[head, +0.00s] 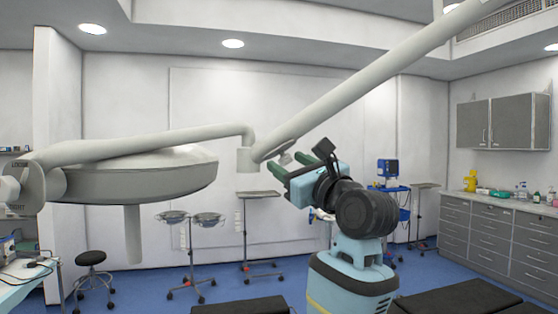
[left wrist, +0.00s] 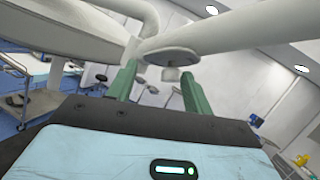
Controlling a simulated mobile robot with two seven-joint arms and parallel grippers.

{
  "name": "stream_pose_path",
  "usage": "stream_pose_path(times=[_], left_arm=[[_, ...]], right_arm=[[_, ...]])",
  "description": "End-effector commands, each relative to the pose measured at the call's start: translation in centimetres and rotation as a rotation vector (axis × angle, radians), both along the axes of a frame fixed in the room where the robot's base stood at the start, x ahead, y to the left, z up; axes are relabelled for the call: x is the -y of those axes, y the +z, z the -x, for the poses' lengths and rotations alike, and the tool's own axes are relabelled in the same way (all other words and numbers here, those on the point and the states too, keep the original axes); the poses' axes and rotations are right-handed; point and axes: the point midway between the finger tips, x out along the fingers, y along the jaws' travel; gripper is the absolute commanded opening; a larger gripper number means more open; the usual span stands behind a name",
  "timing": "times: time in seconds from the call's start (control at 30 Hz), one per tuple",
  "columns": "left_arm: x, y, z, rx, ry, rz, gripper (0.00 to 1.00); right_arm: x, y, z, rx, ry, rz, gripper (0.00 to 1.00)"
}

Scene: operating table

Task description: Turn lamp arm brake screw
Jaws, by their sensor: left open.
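The white lamp arm (head: 350,90) slants down from the upper right to a joint (head: 250,155), where a second arm section (head: 150,143) leads left to the round lamp head (head: 140,178). A small pale knob (head: 285,158) under the slanted arm looks like the brake screw. In the left wrist view a short pale cylinder (left wrist: 170,74) hangs below an oval plate (left wrist: 172,56); it seems to be the same part. My left gripper (head: 284,164) is open, its green fingers pointing at the joint. The cylinder appears between the fingertips (left wrist: 159,68), with no contact visible. My right gripper is not in view.
Padded dark table sections (head: 455,298) lie low at the front right. Instrument stands (head: 258,194) and a stool (head: 91,258) are on the blue floor behind. Grey cabinets (head: 495,240) line the right wall. The lamp head fills the space left of my gripper.

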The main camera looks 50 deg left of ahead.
Motion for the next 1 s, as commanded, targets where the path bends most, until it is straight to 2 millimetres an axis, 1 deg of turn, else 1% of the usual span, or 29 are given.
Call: stream_pose_path(times=[0.03,0.13,0.33,0.5,0.63,0.77,0.87,1.0], left_arm=[[0.0,0.4,0.4,0.041,-0.046,0.048,0.51],[0.2,0.6,0.5,0.099,-0.151,0.152,0.51],[1.6,0.9,0.4,0.144,-0.340,0.307,0.51],[2.4,0.8,0.2,0.143,-0.409,0.358,0.51],[2.5,0.8,0.2,0.141,-0.413,0.362,0.51],[1.9,0.8,0.0,0.141,-0.409,0.361,0.51],[0.9,0.8,-0.4,0.139,-0.407,0.361,0.51],[-1.1,0.8,-1.2,0.141,-0.405,0.361,0.51]], right_arm=[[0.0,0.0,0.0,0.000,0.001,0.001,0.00],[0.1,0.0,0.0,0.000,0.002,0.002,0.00],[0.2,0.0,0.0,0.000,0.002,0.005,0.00],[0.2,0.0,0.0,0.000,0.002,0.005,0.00],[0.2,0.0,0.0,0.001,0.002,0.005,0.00],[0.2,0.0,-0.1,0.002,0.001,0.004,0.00],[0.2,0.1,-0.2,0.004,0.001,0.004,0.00],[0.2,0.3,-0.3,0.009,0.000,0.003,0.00]])
